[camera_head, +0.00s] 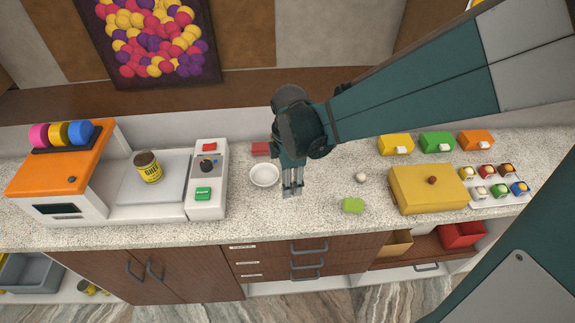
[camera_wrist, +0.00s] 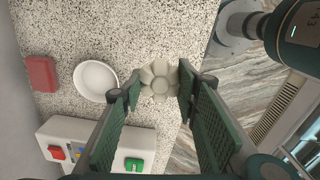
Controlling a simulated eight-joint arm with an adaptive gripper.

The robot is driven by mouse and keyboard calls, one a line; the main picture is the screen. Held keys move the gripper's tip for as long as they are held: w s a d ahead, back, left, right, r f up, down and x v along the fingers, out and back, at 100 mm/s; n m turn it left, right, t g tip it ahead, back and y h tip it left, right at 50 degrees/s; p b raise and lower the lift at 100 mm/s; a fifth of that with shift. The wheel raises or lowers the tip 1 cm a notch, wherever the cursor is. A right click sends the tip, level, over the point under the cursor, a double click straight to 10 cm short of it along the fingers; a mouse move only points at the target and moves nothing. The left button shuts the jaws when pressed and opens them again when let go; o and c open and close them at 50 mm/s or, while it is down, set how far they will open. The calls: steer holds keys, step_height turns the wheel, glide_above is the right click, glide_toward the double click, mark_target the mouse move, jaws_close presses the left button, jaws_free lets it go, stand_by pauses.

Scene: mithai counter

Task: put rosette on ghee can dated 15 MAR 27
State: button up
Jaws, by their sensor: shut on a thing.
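My gripper (camera_head: 292,190) points down over the counter's front part, just right of a white bowl. In the wrist view my gripper (camera_wrist: 159,84) is shut on a pale beige, petalled rosette (camera_wrist: 159,80), held between the fingertips. In the head view the rosette is too small or hidden to make out. A yellow ghee can (camera_head: 149,172) with a brown lid stands on the grey plate of the machine at left, well away from my gripper. Its label reads GHEE; no date is readable. More yellow cans (camera_head: 88,287) lie low at the left, partly hidden.
The white bowl (camera_head: 264,175) and a red block (camera_head: 261,149) are left of my gripper. A panel with red and green buttons (camera_head: 207,180) stands between them and the can. To the right are a small white ball-like thing (camera_head: 361,178), a green block (camera_head: 352,205) and a yellow box (camera_head: 428,190).

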stand_by(0.3)
steer(key=w+a+r+p, duration=0.1)
steer(key=w+a+r, duration=0.3)
steer(key=w+a, duration=0.45)
step_height(320, 180, up, 12)
steer(key=n+p, duration=0.1)
steer(key=p, duration=0.2)
glide_above(144, 159)
steer(key=shift+a+r, duration=0.1)
steer(key=shift+r, duration=0.05)
steer(key=shift+w+f, duration=0.1)
steer(key=shift+f, duration=3.05)
steer(key=shift+f, duration=1.85)
